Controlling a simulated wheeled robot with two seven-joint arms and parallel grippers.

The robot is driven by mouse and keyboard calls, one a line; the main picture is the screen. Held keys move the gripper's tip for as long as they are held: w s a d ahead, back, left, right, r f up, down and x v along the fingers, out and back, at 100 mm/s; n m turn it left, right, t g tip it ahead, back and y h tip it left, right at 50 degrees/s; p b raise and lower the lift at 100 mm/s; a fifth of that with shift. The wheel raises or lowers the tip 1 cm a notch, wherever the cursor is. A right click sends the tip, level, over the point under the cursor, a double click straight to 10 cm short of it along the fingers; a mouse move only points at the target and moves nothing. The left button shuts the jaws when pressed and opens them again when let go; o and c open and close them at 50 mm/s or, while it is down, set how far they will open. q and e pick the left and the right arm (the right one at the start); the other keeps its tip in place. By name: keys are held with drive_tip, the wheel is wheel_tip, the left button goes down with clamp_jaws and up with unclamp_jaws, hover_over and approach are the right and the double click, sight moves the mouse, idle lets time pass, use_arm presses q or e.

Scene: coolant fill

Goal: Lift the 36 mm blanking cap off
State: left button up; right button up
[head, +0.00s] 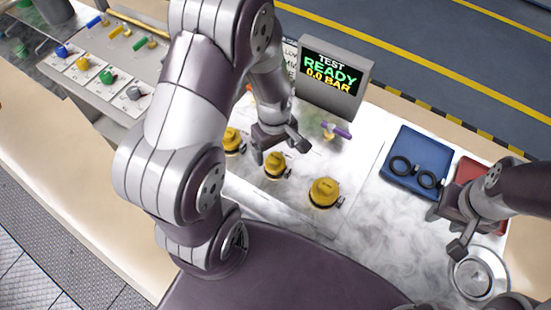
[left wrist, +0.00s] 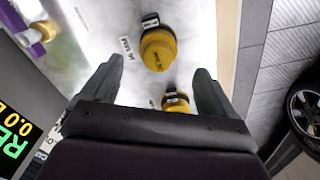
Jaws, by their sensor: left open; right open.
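Three yellow caps stand in a row on the white bench top: a left cap (head: 232,140), a middle cap (head: 275,165) and a right cap (head: 324,192), which looks largest. Their size marks are too small to read, so I cannot tell which is 36 mm. My left gripper (head: 280,148) is open and empty, above and just behind the middle cap. In the left wrist view, one cap (left wrist: 158,48) shows whole beyond the open fingers. Another cap (left wrist: 176,102) lies between them, partly hidden by the gripper body. My right gripper (head: 447,232) is open and empty at the right.
A test display (head: 332,78) stands behind the caps, with a purple-handled valve (head: 337,130) before it. At right are a blue tray (head: 396,178) with black rings, a red tray (head: 467,170) and a round metal dish (head: 478,275). The bench between caps and blue tray is clear.

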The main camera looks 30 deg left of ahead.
sight(275, 157)
use_arm(q)
drive_tip(key=shift+d+f, duration=0.15)
drive_tip(key=shift+f, duration=0.3)
drive_tip(key=f, duration=0.1)
drive_tip(key=f+p, duration=0.1)
drive_tip(key=f, duration=0.3)
drive_tip(key=shift+w+a+f, duration=0.15)
drive_tip(key=shift+w+a, duration=0.05)
drive_tip(key=shift+a, duration=0.05)
drive_tip(key=shift+d, duration=0.1)
drive_tip(key=c, duration=1.1)
